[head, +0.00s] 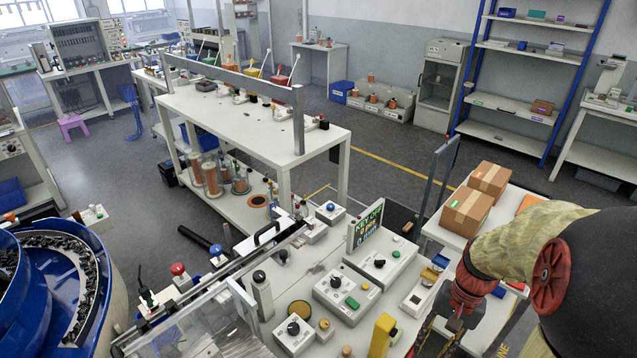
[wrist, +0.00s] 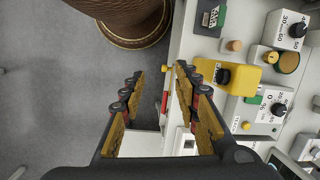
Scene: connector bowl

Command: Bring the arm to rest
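My arm (head: 520,245) comes in from the right of the head view, in a tan cover with dark and red parts. My gripper (wrist: 160,72) shows in the wrist view with its two yellow-padded fingers apart and nothing between them. It points down over the edge of the light workbench (wrist: 185,40), with grey floor beyond. In the head view only part of the gripper shows, low at the right by the bench edge, and its fingertips are hard to make out.
Control boxes (head: 345,290) and a yellow block (head: 381,335) stand on the bench near the gripper. Cardboard boxes (head: 466,212) sit on a table behind the arm. A blue bowl feeder (head: 60,290) is at left. A brown round object (wrist: 130,22) stands beyond the fingers.

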